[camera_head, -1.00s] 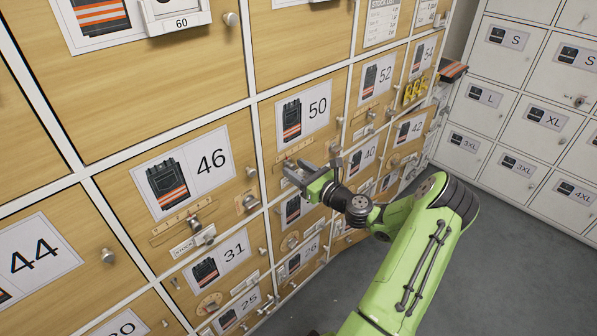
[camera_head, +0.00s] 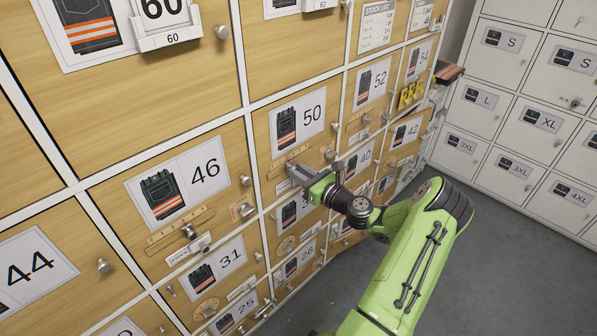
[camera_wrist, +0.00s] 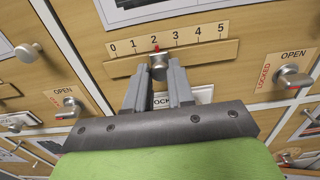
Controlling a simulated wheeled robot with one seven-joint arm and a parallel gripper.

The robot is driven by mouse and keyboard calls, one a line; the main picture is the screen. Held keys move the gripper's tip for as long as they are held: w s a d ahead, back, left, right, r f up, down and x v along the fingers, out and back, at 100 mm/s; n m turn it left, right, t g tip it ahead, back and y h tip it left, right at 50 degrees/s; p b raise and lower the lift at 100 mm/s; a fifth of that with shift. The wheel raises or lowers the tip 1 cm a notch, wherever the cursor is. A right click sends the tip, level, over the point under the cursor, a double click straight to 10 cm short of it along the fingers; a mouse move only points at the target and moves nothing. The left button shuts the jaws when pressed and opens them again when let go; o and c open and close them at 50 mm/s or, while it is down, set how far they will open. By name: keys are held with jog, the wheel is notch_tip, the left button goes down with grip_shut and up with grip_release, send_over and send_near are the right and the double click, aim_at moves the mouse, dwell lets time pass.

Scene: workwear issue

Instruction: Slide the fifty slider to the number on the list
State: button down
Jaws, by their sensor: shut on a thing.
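The locker door marked 50 (camera_head: 256,130) is in the middle of the head view. Below its label is a slider with a number scale (camera_wrist: 190,36) from 0 to 5, clear in the wrist view. The slider's round metal knob (camera_wrist: 160,61) has a red pointer at 2. My gripper (camera_wrist: 160,70) is shut on this knob, a finger on each side. In the head view my gripper (camera_head: 300,177) is at the door and covers part of the slider. The stock list (camera_head: 376,27) hangs upper right; its lines are too small to read.
A locked/open latch (camera_wrist: 290,80) sits right of the slider, and another latch (camera_wrist: 70,106) is at lower left. A stock plate (camera_wrist: 178,97) lies behind my fingers. White lockers (camera_head: 515,110) stand at right, with clear grey floor (camera_head: 500,260) before them.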

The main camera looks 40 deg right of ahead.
jog(key=shift+a, duration=0.1)
jog(key=c, duration=1)
grip_release()
jog(key=s+p, duration=0.1)
jog(key=s, duration=0.7)
jog(key=s+p, duration=0.2)
jog(key=s, duration=0.5)
jog(key=shift+s+d, duration=0.2)
jog(key=shift+s, duration=0.2)
